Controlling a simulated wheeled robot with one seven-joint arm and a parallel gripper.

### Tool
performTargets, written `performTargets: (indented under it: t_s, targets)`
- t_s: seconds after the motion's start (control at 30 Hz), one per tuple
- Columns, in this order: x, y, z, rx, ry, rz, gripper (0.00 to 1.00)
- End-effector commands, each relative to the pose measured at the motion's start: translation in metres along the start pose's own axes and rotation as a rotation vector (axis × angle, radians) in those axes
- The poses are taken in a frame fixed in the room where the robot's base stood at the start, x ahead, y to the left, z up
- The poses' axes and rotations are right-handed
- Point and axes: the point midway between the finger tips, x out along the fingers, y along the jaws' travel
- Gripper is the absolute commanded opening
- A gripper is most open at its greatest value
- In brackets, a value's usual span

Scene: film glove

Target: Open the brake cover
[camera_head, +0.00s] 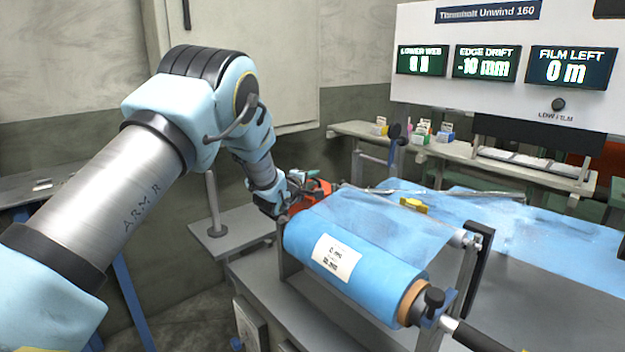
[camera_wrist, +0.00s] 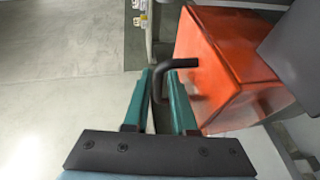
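The brake cover appears to be the orange-red box (camera_wrist: 225,65) that fills the upper right of the wrist view. It also shows in the head view as a small red shape (camera_head: 312,192) behind the left end of the film roll, partly hidden by my gripper (camera_head: 285,195). A black bent handle (camera_wrist: 182,63) sticks out from its left side. In the wrist view the handle's bent end lies between the teal fingertips of my gripper (camera_wrist: 160,72). The fingers stand slightly apart around it. I cannot tell whether they press on it. The cover looks shut.
The blue film roll (camera_head: 345,265) lies on its stand right of my gripper. Blue film (camera_head: 560,235) covers the bench behind it. A yellow piece (camera_head: 413,205) sits on the film. A grey post (camera_head: 213,205) stands left of my gripper. The display board (camera_head: 500,100) hangs behind.

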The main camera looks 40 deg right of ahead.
Motion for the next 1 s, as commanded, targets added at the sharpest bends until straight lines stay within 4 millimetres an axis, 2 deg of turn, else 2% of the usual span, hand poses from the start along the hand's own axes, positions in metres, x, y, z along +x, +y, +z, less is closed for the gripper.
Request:
performTargets:
  t_s: [0.03,0.2,1.0]
  targets:
    - [-0.0001,0.0001,0.0,0.0,0.0,0.0,0.19]
    - [-0.0002,0.0001,-0.0001,0.0,0.0,0.0,0.0]
    - [-0.0004,-0.0003,-0.0003,0.0,0.0,-0.001,0.0]
